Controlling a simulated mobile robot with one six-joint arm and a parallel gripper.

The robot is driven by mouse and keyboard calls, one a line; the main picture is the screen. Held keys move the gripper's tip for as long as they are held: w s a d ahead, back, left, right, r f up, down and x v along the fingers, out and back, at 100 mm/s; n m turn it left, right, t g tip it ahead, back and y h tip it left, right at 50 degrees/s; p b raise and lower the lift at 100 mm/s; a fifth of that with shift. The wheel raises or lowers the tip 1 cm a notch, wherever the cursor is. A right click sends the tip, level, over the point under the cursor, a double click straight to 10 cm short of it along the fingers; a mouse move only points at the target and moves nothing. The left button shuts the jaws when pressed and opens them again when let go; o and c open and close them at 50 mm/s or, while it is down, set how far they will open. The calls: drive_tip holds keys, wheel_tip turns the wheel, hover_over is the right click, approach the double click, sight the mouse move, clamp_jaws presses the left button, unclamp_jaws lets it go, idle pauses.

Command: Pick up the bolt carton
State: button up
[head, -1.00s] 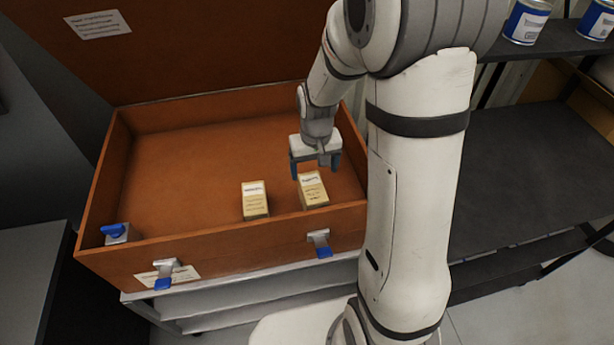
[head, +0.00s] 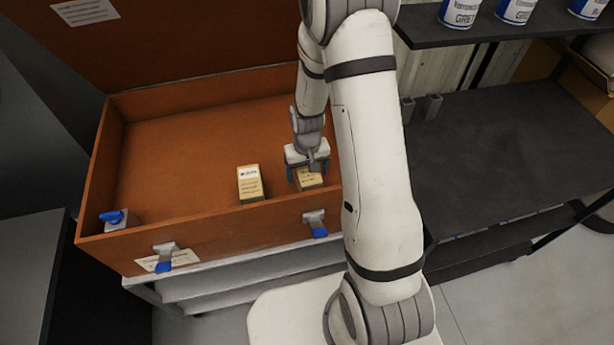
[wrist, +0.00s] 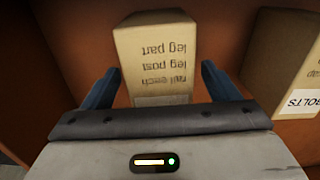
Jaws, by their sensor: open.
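Two tan cartons with white labels stand in the open brown case (head: 170,170). The left carton (head: 250,183) is at the right in the wrist view (wrist: 287,62), where its partly cropped, upside-down label seems to read "BOLTS". The right carton (head: 311,181) is under my gripper (head: 307,175) and partly hidden by it. In the wrist view this carton (wrist: 156,50) sits between my open fingers (wrist: 162,75), with a small gap at each side. Its upside-down print reads "rail each, leg post, leg part"; its white label is mostly hidden behind the gripper body.
The case's front wall (head: 200,240) with blue-tipped latches stands close to the cartons. A blue-handled metal piece (head: 113,219) sits in its front left corner. The case floor is otherwise clear. A dark bench (head: 490,150) and a shelf with cans (head: 460,12) are at the right.

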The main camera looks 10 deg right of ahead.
drive_tip(key=shift+f, duration=0.15)
drive_tip(key=shift+c, duration=0.4)
drive_tip(key=c, duration=1.3)
